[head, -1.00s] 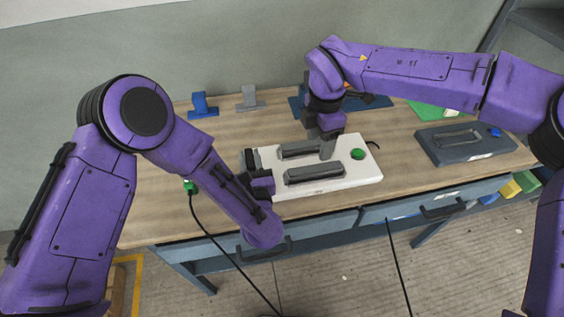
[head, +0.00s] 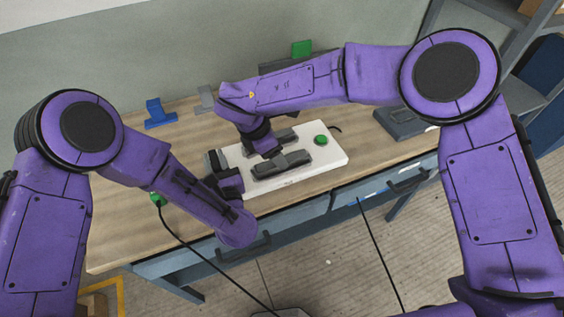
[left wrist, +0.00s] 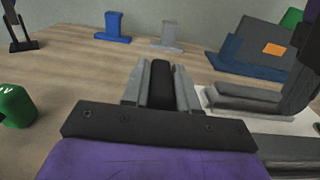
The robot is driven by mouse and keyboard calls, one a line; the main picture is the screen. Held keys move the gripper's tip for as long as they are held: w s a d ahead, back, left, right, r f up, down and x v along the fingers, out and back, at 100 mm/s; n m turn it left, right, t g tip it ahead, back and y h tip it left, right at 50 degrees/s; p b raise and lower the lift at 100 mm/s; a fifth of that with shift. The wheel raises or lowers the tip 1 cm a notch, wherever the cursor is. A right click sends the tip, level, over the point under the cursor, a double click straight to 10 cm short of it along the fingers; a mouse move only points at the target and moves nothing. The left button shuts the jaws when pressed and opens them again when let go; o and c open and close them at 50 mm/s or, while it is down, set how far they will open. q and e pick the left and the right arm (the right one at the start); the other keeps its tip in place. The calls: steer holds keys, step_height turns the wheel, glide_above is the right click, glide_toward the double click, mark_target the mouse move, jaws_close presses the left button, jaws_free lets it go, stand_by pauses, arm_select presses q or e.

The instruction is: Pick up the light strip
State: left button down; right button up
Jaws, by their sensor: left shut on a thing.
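A white board (head: 325,160) with a green button (head: 320,140) lies on the wooden table and carries two dark grey bar-shaped pieces, the front one (head: 262,170) and the back one (head: 285,136). I cannot tell whether one of these is the light strip. My left gripper (head: 214,162) is at the board's left end. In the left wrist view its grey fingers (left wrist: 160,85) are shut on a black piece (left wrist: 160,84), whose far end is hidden. My right gripper (head: 272,153) is low over the bars; my arm hides its fingers, and its opening does not show clearly.
A blue stand (head: 160,113) and a grey stand (head: 206,98) are at the back left. A dark grey box (head: 400,122) lies at the right. A green object (left wrist: 15,105) is near the left front. The table's left part is mostly clear.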

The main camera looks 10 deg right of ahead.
steer(key=x, duration=0.3)
steer(key=shift+r, duration=0.1)
jaws_close()
arm_select(q)
steer(key=c, duration=0.8)
jaws_free()
arm_select(e)
step_height(320, 180, up, 10)
